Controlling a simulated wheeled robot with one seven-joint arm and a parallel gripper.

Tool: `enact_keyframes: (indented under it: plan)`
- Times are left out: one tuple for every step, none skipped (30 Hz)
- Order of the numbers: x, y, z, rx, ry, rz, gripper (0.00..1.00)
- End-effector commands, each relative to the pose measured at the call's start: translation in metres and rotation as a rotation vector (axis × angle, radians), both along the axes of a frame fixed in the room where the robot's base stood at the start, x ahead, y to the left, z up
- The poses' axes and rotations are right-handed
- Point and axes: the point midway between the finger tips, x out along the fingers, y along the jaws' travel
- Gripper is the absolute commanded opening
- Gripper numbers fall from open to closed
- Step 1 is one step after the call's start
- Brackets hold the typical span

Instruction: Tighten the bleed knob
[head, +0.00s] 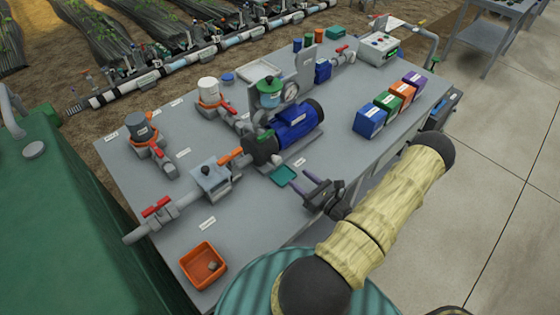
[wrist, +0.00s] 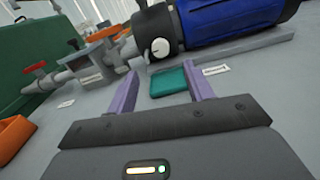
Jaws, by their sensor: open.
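A round white knob with a dark mark (wrist: 160,48), which looks like the bleed knob, sits on the side of the dark pump housing (wrist: 155,25) in the wrist view. In the head view my gripper (head: 298,182) hangs over the bench's near side.
A teal pad (head: 284,175) lies in front of the pump. An orange tray (head: 203,265) stands at the near left corner. Pipework with a red-handled valve (head: 156,207) runs left. Several coloured boxes (head: 370,121) stand right.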

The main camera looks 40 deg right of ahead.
Motion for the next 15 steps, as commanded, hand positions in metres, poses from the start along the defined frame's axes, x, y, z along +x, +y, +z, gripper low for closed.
enact_keyframes:
  plan:
    - [0.009, 0.002, 0.002, 0.0, -0.001, 0.003, 0.52]
    - [0.015, 0.003, 0.002, -0.001, -0.001, 0.003, 0.52]
    - [0.022, 0.004, 0.002, 0.0, -0.002, 0.003, 0.52]
    - [0.027, 0.004, 0.002, -0.001, -0.002, 0.002, 0.52]
    - [0.032, 0.005, 0.002, -0.001, -0.001, 0.002, 0.52]
    - [0.039, 0.006, 0.002, -0.001, 0.0, 0.003, 0.52]
    - [0.044, 0.007, 0.002, -0.001, 0.0, 0.002, 0.52]
    - [0.05, 0.008, 0.002, 0.0, -0.001, 0.002, 0.52]
    - [0.057, 0.009, 0.002, -0.001, -0.001, 0.004, 0.52]
    - [0.062, 0.009, 0.002, -0.002, -0.002, 0.004, 0.52]
    - [0.068, 0.011, 0.002, -0.002, -0.002, 0.005, 0.52]
    - [0.075, 0.013, 0.002, -0.001, -0.003, 0.006, 0.52]
    - [0.08, 0.013, 0.002, -0.001, -0.002, 0.005, 0.52]
    - [0.084, 0.014, 0.002, -0.001, -0.002, 0.005, 0.52]
    - [0.09, 0.015, 0.001, -0.001, -0.001, 0.007, 0.52]
